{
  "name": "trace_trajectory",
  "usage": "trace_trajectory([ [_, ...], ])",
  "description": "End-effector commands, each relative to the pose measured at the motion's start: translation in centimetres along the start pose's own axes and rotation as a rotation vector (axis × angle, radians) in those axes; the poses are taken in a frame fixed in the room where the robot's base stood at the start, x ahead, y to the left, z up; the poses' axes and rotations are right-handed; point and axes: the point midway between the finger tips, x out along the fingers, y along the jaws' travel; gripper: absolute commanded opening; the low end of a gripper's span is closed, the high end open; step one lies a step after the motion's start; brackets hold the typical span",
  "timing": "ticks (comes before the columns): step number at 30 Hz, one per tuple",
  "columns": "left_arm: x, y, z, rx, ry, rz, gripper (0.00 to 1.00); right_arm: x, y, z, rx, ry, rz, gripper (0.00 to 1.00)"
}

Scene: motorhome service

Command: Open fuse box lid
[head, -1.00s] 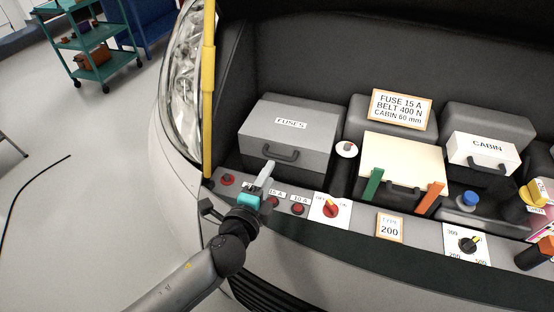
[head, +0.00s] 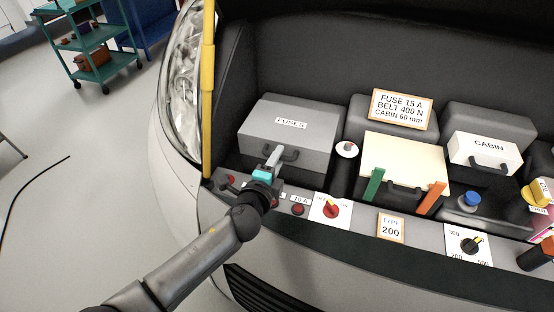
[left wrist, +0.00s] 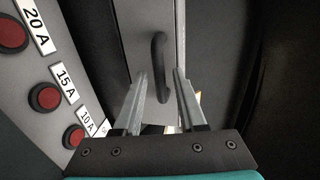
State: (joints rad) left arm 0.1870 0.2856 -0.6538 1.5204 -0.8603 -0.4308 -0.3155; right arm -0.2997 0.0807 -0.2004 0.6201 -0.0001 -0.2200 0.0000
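The fuse box (head: 288,138) is a grey box labelled "FUSES" at the left of the engine bay, and its lid is down. A dark loop handle (head: 287,153) is on its front. My right gripper does not show.
Red buttons labelled 20 A (left wrist: 12,33), 15 A (left wrist: 45,97) and 10 A (left wrist: 74,136) line the ledge beside the fingers. A red selector switch (head: 331,209), a cream box (head: 405,160) and a CABIN box (head: 484,153) stand to the right. A yellow pole (head: 208,90) rises at the left.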

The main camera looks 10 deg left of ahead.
Motion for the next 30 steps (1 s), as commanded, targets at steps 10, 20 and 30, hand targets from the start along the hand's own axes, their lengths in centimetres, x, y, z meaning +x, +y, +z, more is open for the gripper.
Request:
trace_trajectory([
  [10,-0.03,0.02,0.00,0.000,0.000,0.000,0.00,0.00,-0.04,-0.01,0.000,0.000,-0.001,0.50],
  [20,-0.04,0.03,0.01,0.000,0.000,0.001,0.00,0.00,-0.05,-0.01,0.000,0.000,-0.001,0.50],
  [30,-0.04,0.05,0.02,0.000,-0.001,0.001,0.00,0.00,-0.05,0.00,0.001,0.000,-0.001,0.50],
])
